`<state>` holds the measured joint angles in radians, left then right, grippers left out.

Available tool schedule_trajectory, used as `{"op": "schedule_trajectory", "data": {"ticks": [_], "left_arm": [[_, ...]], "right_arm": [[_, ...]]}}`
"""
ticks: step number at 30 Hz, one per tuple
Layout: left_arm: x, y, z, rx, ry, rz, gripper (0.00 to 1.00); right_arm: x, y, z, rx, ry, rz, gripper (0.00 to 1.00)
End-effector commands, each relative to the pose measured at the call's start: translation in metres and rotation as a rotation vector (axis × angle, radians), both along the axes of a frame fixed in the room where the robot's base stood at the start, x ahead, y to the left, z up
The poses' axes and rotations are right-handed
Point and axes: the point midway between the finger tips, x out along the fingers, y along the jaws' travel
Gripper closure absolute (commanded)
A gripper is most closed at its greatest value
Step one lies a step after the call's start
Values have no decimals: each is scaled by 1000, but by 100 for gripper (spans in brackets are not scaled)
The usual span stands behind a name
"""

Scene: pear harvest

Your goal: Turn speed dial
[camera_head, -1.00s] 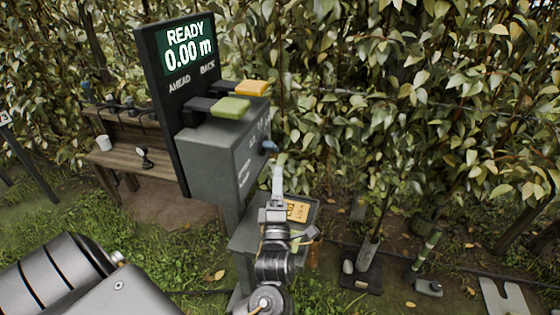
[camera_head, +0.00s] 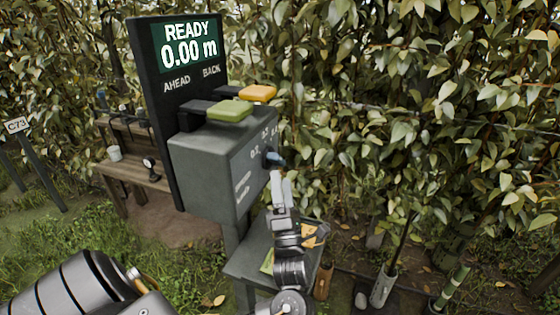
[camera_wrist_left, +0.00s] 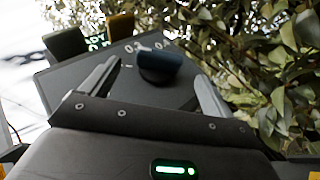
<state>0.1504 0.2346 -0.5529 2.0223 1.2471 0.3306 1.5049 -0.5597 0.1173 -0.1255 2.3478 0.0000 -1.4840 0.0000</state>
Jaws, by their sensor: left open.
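The speed dial (camera_head: 275,159) is a dark blue knob on the side face of the grey control box (camera_head: 205,165), with small numbers around it. In the left wrist view the dial (camera_wrist_left: 160,68) sits between my two open fingers, with a gap on each side. My left gripper (camera_head: 281,176) is just below the dial in the head view and covers part of the face beneath it. It also shows in the wrist view (camera_wrist_left: 159,76), empty. The display (camera_head: 188,47) reads READY and 0.00 m. My right gripper is not in view.
A green pedal-like lever (camera_head: 229,110) and a yellow one (camera_head: 258,93) stick out above the box. A small shelf (camera_head: 250,257) with cards is below. Leafy hedge stands close behind and right. A wooden bench (camera_head: 135,172) is at the left.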

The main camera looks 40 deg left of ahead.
Motion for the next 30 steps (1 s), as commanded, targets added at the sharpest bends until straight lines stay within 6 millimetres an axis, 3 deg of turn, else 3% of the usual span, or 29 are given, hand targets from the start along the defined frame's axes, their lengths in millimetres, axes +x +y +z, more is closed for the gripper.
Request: {"op": "schedule_trajectory", "data": {"ticks": [3,9,22,30], "left_arm": [[12,12,18,3,-2,-1,13],[26,28,34,2,0,-3,13],[31,34,40,-1,1,-3,13],[31,34,40,-1,1,-3,45]], "right_arm": [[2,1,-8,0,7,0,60],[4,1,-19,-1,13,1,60],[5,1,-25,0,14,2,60],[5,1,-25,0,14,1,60]]}}
